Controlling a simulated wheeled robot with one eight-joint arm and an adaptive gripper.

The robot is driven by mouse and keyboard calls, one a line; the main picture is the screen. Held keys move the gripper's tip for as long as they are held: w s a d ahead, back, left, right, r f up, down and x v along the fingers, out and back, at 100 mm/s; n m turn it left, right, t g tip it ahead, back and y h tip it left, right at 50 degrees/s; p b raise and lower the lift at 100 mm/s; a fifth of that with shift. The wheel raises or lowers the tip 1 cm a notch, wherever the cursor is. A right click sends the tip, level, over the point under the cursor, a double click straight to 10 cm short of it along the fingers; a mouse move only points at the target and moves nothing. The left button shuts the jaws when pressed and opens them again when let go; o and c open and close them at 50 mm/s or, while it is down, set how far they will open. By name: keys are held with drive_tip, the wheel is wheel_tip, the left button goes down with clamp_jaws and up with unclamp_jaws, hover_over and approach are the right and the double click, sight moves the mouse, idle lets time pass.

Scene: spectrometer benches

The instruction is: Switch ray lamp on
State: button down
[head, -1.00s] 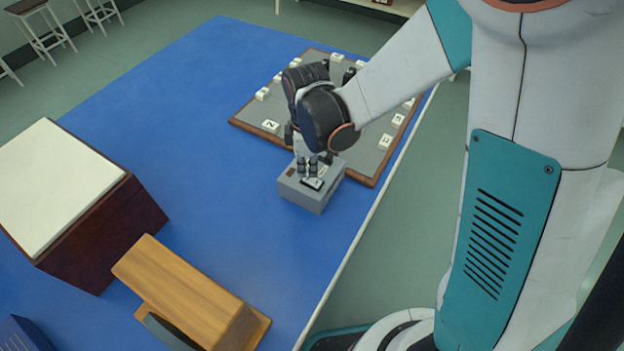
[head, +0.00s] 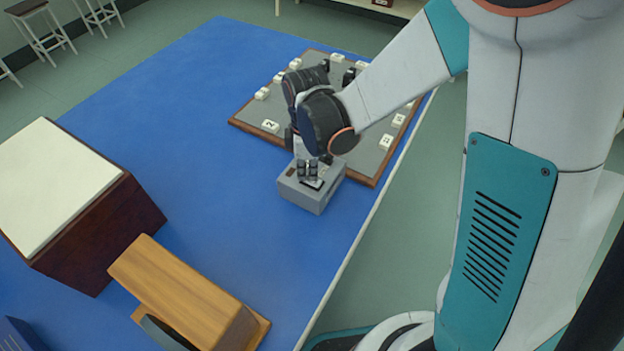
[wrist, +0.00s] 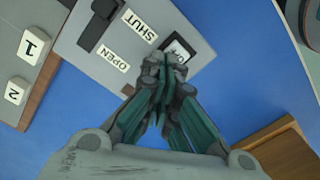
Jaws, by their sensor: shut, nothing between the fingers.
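A grey box (head: 313,198) stands on the blue bench top, with a dark switch in a pale plate (head: 313,184) on its top. In the wrist view the grey panel (wrist: 84,55) carries a black lever (wrist: 100,22) and labels reading SHUT (wrist: 138,24) and OPEN (wrist: 115,61). I cannot tell whether the fingertips touch the box. No lit lamp is identifiable.
A wood-edged grey board (head: 245,125) with several white numbered tiles lies behind the box. A dark wooden desk-like block (head: 110,225) and a lighter wooden block (head: 185,290) stand at the left front. The blue bench top (head: 210,170) between them is clear.

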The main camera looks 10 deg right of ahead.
sight(308, 178)
drive_tip(key=shift+r+p, duration=2.45)
drive_tip(key=shift+r, duration=1.1)
drive_tip(key=shift+d, duration=0.1)
drive_tip(key=s+d+r+m+t+b, duration=0.1)
drive_tip(key=s+d+r+m+t, duration=0.6)
drive_tip(key=s+d+r+m, duration=0.6)
wheel_tip(308, 178, up, 2)
drive_tip(key=d+m, duration=0.1)
drive_tip(key=m, duration=0.2)
drive_tip(key=shift+r+b, duration=0.15)
drive_tip(key=shift+b, duration=0.15)
drive_tip(key=shift+d, duration=0.1)
